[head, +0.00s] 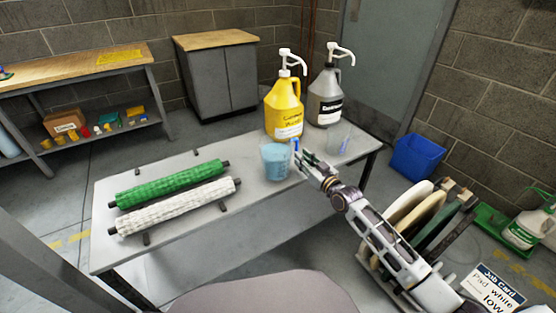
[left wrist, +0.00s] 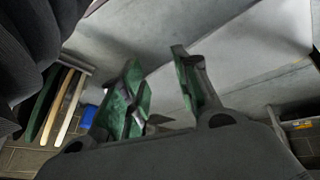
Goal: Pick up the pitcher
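A translucent light-blue pitcher (head: 274,162) stands upright on the grey table (head: 245,235), near its right part. Its handle side faces right. My right gripper (head: 305,156) comes in from the right, with its fingertips close beside the handle side. Whether they touch the pitcher or are open or shut is too small to tell. My left gripper is out of the head view. In the left wrist view my left gripper (left wrist: 166,85) shows two green-padded fingers spread apart, with nothing between them.
A yellow pump jug (head: 284,108) and a grey pump jug (head: 325,96) stand behind the pitcher. A green roller (head: 172,184) and a white roller (head: 175,208) lie at left. The table's front middle is clear.

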